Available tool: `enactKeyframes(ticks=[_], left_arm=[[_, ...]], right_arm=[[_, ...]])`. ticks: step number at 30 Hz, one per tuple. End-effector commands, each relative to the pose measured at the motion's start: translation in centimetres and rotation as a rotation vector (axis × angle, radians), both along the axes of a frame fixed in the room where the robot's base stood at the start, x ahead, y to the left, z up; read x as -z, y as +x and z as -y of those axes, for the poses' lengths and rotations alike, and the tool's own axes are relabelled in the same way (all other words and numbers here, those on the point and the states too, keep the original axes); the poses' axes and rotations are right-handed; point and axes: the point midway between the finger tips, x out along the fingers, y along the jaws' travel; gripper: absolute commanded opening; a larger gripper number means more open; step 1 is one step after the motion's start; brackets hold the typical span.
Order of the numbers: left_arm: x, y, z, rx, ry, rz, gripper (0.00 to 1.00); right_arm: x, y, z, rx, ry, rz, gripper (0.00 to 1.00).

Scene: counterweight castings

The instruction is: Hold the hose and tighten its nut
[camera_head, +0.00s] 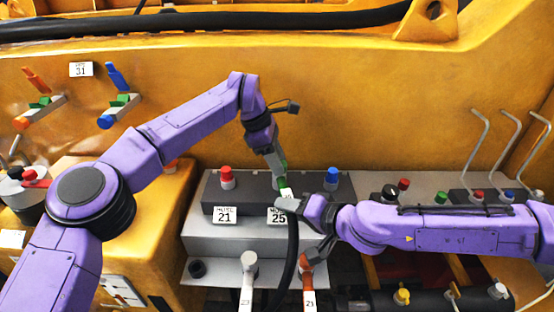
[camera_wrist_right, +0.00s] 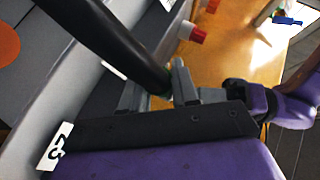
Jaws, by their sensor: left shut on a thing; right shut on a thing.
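The black hose (camera_head: 292,240) rises in a curve in front of the grey block to its upper end near the label 25. My right gripper (camera_head: 288,204) is shut on the hose close to that end; in the right wrist view the hose (camera_wrist_right: 105,38) runs down between its fingers. My left gripper (camera_head: 279,172) points down just above and is shut on the nut at the hose's end. The nut is mostly hidden by the fingers. Green and white parts show beside the fingertips. I cannot tell how far the nut is threaded.
The grey block (camera_head: 240,241) carries a red-capped port (camera_head: 227,177) on the left and a blue-capped port (camera_head: 332,178) on the right. White and orange-brown pipes (camera_head: 308,288) stand below. Bent grey rods (camera_head: 478,150) rise at the right. A yellow machine wall (camera_head: 330,100) lies behind.

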Motion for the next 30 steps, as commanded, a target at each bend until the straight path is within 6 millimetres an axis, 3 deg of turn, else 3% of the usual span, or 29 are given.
enactKeyframes(ticks=[1, 3, 14, 24, 30], left_arm=[[0.0, -0.1, 0.1, 0.002, -0.001, -0.004, 0.47], [0.0, -0.1, 0.1, 0.001, 0.000, -0.003, 0.66], [-0.7, 0.0, -0.2, -0.001, 0.000, 0.000, 0.66], [-8.5, 0.3, -3.4, -0.004, 0.000, 0.002, 0.66], [-10.6, 0.4, -4.3, -0.001, 0.002, -0.002, 0.66]], right_arm=[[-0.1, 0.1, 0.1, 0.002, 0.000, 0.002, 0.00], [-0.1, 0.1, 0.1, 0.002, 0.000, 0.002, 0.00], [-0.1, 0.0, 0.0, 0.001, 0.000, 0.002, 0.00], [-0.1, 0.0, 0.0, 0.000, 0.000, 0.002, 0.00], [-0.1, 0.0, 0.0, 0.000, 0.000, 0.002, 0.00]])
